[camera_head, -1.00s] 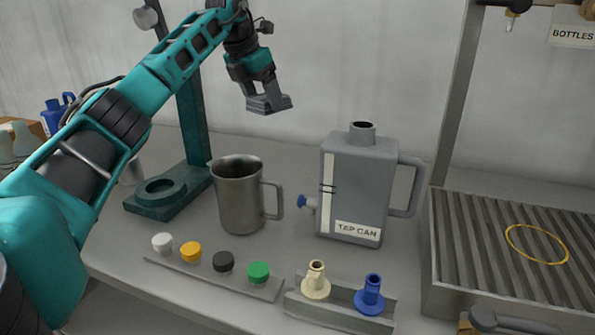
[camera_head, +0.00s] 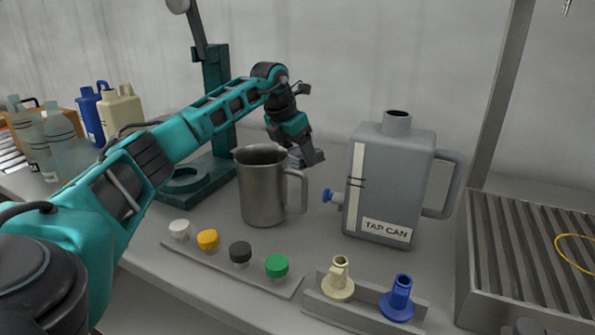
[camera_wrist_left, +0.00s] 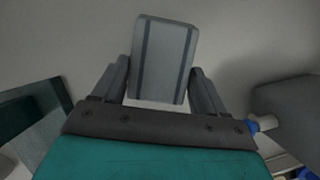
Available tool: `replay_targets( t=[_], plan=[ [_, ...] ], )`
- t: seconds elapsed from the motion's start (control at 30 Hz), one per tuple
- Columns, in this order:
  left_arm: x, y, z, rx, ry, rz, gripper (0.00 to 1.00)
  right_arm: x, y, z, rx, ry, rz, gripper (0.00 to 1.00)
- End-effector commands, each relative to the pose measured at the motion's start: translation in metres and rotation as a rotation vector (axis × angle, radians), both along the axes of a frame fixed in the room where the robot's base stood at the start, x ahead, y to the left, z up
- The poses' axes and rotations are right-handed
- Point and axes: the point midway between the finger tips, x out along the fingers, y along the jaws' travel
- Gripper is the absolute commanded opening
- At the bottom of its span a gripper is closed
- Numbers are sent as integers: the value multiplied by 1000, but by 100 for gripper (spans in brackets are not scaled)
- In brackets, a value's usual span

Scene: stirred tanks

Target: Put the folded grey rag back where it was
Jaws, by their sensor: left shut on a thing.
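The folded grey rag (camera_wrist_left: 162,58) shows in the left wrist view as a flat grey rectangle with two darker stripes. It sits between the two fingers of my left gripper (camera_wrist_left: 160,85), which is shut on it. In the head view my left gripper (camera_head: 310,160) points down behind the steel jug and left of the tap can. The rag is hard to tell apart from the grey fingers there. I cannot tell whether the rag touches the bench. My right gripper is not in view.
The steel jug (camera_head: 262,190) and the grey tap can (camera_head: 385,190) with its blue tap stand close to the gripper. A teal stand (camera_head: 215,130) is at left. Caps on a strip (camera_head: 240,255), two spouts in a holder (camera_head: 365,305) and a ribbed tray (camera_head: 530,250) lie in front.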

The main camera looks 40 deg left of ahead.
Motion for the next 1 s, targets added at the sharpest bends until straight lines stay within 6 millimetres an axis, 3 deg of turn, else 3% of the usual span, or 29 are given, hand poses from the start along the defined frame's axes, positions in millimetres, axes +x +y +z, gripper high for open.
replay_targets(
  t=[0.3, 0.67, 0.7, 0.93, 1.0],
  plan=[
    [-1, 0, -41, 0, 2, 0, 44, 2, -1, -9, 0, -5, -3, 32],
    [0, 0, -44, 0, 1, 0, 44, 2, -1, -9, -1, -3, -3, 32],
    [0, 0, -45, 0, 1, 0, 74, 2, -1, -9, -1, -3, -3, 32],
    [0, 0, -44, 0, 1, 0, 97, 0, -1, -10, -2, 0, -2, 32],
    [0, 0, -44, 0, 1, 0, 98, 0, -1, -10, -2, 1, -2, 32]
  ],
)
